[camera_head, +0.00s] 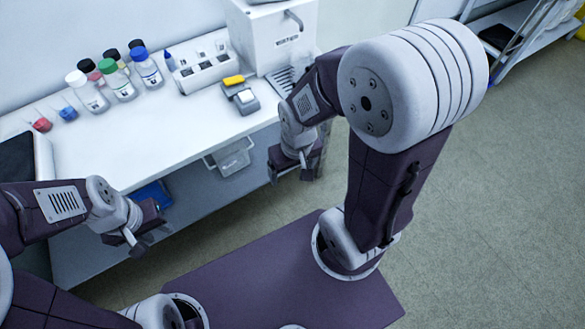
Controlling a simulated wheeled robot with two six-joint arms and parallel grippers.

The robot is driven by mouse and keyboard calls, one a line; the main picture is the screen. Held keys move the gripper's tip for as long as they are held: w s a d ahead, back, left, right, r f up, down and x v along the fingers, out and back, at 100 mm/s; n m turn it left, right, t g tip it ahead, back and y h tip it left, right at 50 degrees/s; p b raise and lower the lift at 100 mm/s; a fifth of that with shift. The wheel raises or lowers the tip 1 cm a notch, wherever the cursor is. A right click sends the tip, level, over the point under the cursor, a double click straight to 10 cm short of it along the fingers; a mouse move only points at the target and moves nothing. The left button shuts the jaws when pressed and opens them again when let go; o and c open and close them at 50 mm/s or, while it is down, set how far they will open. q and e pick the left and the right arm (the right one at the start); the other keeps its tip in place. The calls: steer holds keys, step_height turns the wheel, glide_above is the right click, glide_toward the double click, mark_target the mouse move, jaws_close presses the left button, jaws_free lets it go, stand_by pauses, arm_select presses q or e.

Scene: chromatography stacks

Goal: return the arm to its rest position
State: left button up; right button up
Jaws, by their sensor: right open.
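My right arm rises from the dark base and bends over at a large white ribbed joint. Its gripper (290,172) hangs open and empty beside the bench's front edge, below the white instrument. My left gripper (140,242) is at the lower left, in front of the bench and apart from it. It holds nothing that I can see, and its finger gap is too unclear to judge. Part of the left arm is cut off by the picture's left edge.
The white bench (150,130) carries several capped bottles (122,85), a white block (200,72), a small grey device with a yellow top (243,98) and a boxy instrument (272,38). A bin (231,158) hangs under the bench. The floor (480,200) at right is clear.

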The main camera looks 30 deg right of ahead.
step_height(320, 180, up, 13)
steer(key=p, duration=1.3)
